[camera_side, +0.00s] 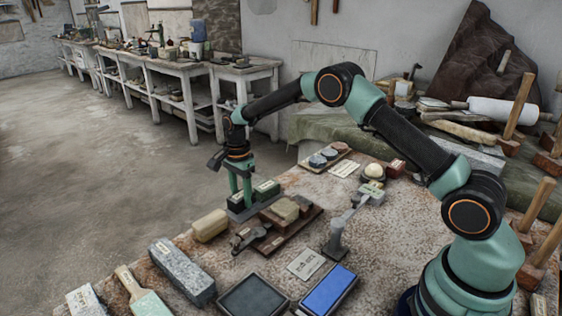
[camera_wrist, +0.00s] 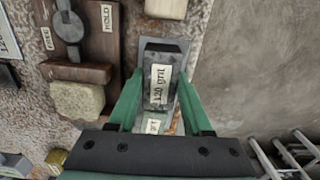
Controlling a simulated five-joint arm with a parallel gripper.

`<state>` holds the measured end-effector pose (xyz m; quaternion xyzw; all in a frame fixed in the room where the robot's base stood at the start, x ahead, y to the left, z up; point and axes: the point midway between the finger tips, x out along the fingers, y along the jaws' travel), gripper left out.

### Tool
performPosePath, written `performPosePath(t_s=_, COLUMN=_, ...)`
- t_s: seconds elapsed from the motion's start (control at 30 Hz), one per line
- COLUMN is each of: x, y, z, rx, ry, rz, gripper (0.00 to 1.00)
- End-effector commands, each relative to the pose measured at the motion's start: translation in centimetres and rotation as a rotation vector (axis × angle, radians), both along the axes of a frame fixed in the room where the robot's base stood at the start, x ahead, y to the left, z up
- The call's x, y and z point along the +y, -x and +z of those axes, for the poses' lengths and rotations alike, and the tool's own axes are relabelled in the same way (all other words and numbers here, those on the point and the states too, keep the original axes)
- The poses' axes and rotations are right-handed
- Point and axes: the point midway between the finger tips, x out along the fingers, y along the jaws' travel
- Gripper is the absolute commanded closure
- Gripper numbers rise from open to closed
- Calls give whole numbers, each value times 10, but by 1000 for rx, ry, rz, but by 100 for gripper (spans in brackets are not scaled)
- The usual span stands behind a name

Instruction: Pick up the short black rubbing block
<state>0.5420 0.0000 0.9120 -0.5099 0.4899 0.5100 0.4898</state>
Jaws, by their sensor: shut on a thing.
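The short black rubbing block (camera_side: 236,203) sits on a grey tray towards the left edge of the table. In the wrist view the black block (camera_wrist: 163,54) carries a pale label reading 120 grit. My gripper (camera_side: 241,198) points down over it with its two green fingers on either side, and it is shut on the block. The wrist view shows the fingers (camera_wrist: 160,82) flanking the block. I cannot tell whether the held block is clear of the tray.
A cream block (camera_side: 210,226) lies in front of the tray. A brown wooden board (camera_side: 272,243) with a tan block (camera_side: 285,208) is close on the right. A grey stone (camera_side: 181,270) and a blue slab (camera_side: 328,289) lie nearer the front. The table's edge is close on the left.

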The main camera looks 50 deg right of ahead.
Motion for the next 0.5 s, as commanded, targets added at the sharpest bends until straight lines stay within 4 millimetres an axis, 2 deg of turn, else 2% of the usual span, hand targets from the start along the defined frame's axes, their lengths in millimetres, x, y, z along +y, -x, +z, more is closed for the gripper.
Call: performPosePath(t_s=0.5, x=0, y=-1, z=131, rx=-7, ry=0, rz=0, gripper=100)
